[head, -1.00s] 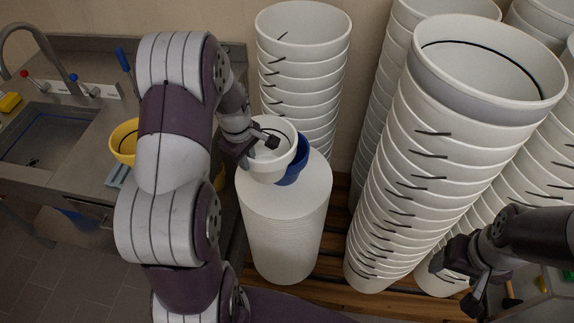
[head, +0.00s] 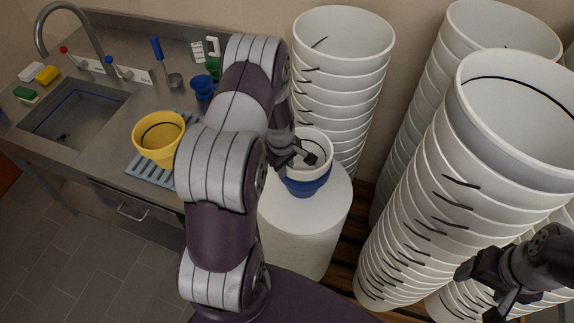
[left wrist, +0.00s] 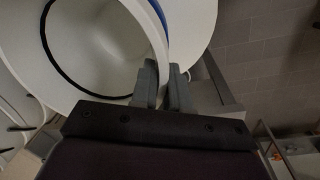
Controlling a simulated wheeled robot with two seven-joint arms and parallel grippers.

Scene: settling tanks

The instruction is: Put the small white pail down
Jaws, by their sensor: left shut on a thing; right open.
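The small white pail (head: 318,142) is upright in the head view, directly above or partly inside a blue pail (head: 308,187). I cannot tell whether it rests in the blue one. My left gripper (head: 301,157) is shut on the white pail's rim. The left wrist view shows its fingers (left wrist: 165,87) closed at the rim of the white pail (left wrist: 105,45), with a thin blue edge just outside. My right gripper (head: 479,290) is open and empty at the lower right, in front of tall pails.
Tall stacks of large white pails (head: 345,40) (head: 455,185) stand behind and to the right. A yellow pail (head: 160,138) sits on a blue rack (head: 143,172) by the sink (head: 75,115). A bare part of the white stack's top shows in front of the blue pail.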

